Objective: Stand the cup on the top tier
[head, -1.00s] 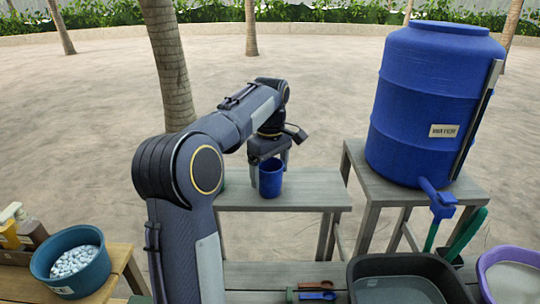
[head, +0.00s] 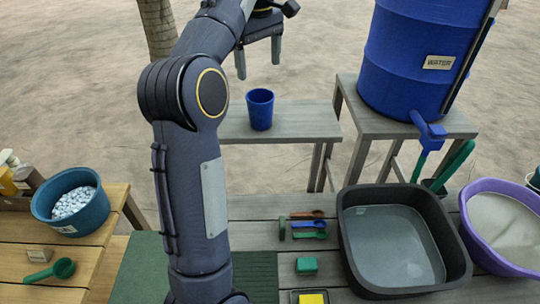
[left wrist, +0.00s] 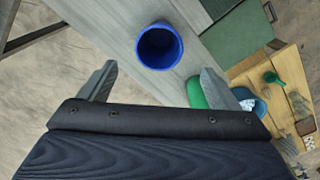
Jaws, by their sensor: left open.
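The blue cup (head: 260,109) stands upright on the grey wooden top tier (head: 300,125) behind the lower bench. My left gripper (head: 258,62) is open and empty, raised above the cup and apart from it. In the left wrist view the cup (left wrist: 160,46) shows from above with its mouth open, beyond and between the spread fingers (left wrist: 155,85). A green object (left wrist: 197,92) stands on the same tier near one finger; in the head view my arm hides that part. My right gripper is in no view.
A blue water barrel (head: 415,60) with a tap stands on a stool at right. Below are a dark basin of water (head: 347,255), a purple basin (head: 468,225), small spoons (head: 308,225) and a green block (head: 306,265). A teal bowl of pebbles (head: 95,215) sits at left.

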